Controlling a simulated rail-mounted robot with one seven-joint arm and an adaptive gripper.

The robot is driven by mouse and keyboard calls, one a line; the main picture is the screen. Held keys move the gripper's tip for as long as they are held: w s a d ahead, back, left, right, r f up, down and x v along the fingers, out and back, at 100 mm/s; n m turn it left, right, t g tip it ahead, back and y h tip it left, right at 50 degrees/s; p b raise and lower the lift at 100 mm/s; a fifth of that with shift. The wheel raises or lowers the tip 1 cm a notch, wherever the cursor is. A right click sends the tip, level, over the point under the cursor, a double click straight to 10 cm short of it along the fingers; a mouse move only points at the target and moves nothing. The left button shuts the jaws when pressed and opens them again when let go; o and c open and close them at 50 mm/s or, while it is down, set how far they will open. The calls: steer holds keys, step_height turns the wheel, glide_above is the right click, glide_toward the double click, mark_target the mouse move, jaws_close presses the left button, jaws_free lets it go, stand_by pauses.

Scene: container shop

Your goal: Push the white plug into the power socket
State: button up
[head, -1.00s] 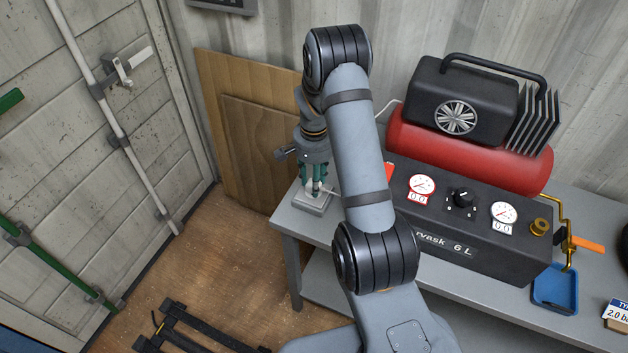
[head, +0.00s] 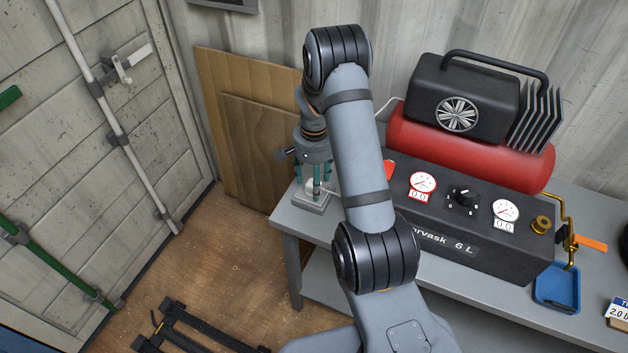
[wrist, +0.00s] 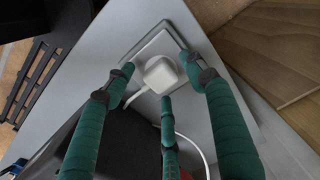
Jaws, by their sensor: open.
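The white plug (wrist: 161,74) is a rounded block with a white cable leaving it, in the wrist view. It sits over the power socket (wrist: 139,54), a pale square box at the corner of the grey bench. How deep the plug sits in the socket cannot be told. My gripper (wrist: 158,80) has three green fingers spread around the plug, with gaps between them and it. In the head view my gripper (head: 318,183) points down over the socket (head: 311,206), and the plug (head: 312,185) shows partly between the fingers.
On the bench (head: 285,222), right of my arm, stands a red-tanked compressor (head: 470,160) with a dark gauge panel. A blue tray (head: 557,290) lies at its right. Wooden boards (head: 255,130) lean on the wall behind the socket. The plug's cable runs close to the fingers.

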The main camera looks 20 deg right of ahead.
steer(key=shift+r, duration=0.1)
step_height(320, 180, up, 12)
stand_by(0.5)
stand_by(0.4)
step_height(320, 180, down, 12)
steer(key=shift+f, duration=0.15)
stand_by(0.4)
